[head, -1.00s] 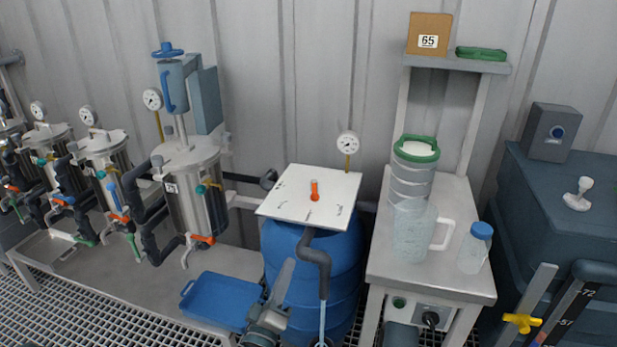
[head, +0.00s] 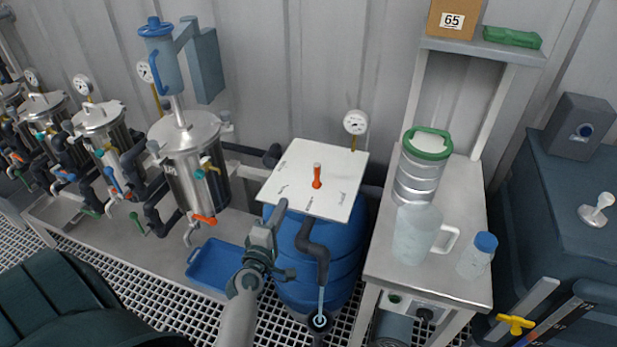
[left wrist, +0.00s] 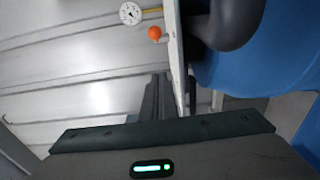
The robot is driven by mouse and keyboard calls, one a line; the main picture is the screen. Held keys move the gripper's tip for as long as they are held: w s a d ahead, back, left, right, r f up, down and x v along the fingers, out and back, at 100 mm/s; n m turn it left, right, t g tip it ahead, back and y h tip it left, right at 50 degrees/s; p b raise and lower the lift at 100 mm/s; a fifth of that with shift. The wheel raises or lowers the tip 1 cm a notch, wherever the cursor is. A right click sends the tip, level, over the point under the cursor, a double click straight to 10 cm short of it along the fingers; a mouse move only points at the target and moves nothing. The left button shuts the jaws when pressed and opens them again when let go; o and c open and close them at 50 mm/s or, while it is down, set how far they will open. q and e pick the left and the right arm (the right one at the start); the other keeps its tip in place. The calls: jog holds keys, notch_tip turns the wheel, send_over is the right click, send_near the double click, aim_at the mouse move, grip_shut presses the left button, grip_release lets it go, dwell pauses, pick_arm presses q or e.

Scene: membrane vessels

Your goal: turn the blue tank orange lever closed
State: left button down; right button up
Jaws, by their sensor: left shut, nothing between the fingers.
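The blue tank (head: 322,255) stands in the middle of the head view under a square white lid plate (head: 335,200). The short orange lever (head: 317,178) sits near the plate's middle, with small dark markings around it. My left gripper (head: 278,207) is shut and empty at the plate's front left edge, apart from the lever. In the left wrist view, the shut fingers (left wrist: 158,80) point along the plate, seen edge-on (left wrist: 174,60). The lever's round orange end (left wrist: 155,32) shows beyond the fingertips. I cannot tell whether the fingers touch the plate. My right gripper is not in view.
A dark bent pipe (head: 318,250) runs down the tank's front. A gauge (head: 355,122) stands behind the plate. A steel table (head: 380,275) with a clear jug (head: 416,235) is to the right. Steel vessels (head: 195,175) and a blue tray (head: 208,268) are to the left.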

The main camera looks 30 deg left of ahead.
aim_at(317, 175)
pick_arm(q)
jog(key=shift+w, duration=0.15)
jog(key=w+p, duration=0.2)
jog(key=w, duration=0.9)
jog(key=shift+w+d, duration=0.15)
jog(key=shift+d, duration=0.15)
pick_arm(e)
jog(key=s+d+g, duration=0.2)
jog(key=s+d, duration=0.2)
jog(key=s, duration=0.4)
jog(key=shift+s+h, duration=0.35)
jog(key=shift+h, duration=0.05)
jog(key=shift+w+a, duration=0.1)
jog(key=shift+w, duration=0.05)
